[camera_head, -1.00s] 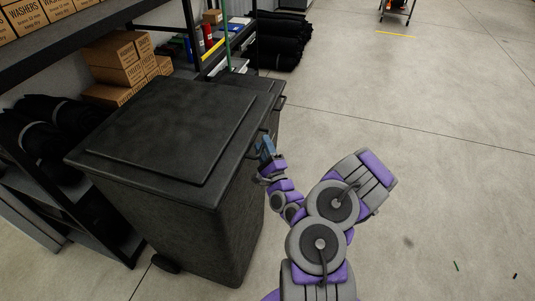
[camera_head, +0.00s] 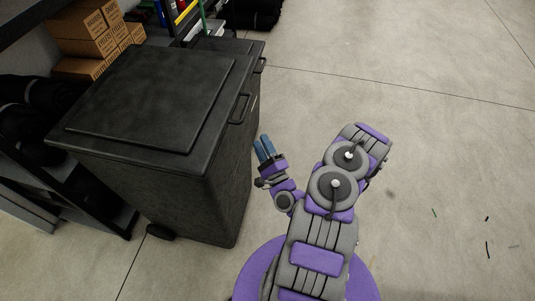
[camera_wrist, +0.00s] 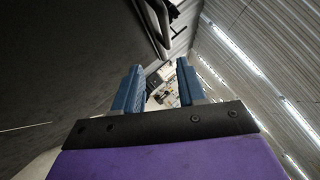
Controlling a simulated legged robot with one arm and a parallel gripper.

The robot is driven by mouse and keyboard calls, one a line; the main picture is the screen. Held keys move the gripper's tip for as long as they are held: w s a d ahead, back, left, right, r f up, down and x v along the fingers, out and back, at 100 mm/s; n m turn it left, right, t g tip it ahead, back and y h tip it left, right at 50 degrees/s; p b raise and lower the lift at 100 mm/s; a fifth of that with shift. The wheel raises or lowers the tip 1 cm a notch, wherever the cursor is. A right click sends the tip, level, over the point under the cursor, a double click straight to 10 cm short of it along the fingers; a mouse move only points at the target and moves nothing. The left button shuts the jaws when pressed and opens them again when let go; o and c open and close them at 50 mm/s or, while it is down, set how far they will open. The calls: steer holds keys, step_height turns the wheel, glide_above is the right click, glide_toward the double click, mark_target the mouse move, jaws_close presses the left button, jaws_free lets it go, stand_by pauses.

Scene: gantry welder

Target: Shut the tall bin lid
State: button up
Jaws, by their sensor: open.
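The tall bin (camera_head: 190,190) is black and stands upright at the left in the head view. Its lid (camera_head: 160,95) lies flat over the top and looks shut. A loop handle (camera_head: 239,109) sticks out from the lid's right edge. My gripper (camera_head: 264,147) is to the right of the bin, below the handle and apart from it, with blue fingers. In the wrist view my gripper (camera_wrist: 158,88) shows two parted fingers with nothing between them. The dark bin side (camera_wrist: 60,60) fills the left of that view, with a handle (camera_wrist: 155,25) near the top.
A second black bin (camera_head: 256,50) stands behind the first. A dark shelf (camera_head: 100,205) with cardboard boxes (camera_head: 85,35) and black rolls is at the left. The concrete floor (camera_head: 400,80) to the right is clear apart from small scraps (camera_head: 488,248).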

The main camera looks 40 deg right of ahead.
steer(key=shift+v, duration=1.95)
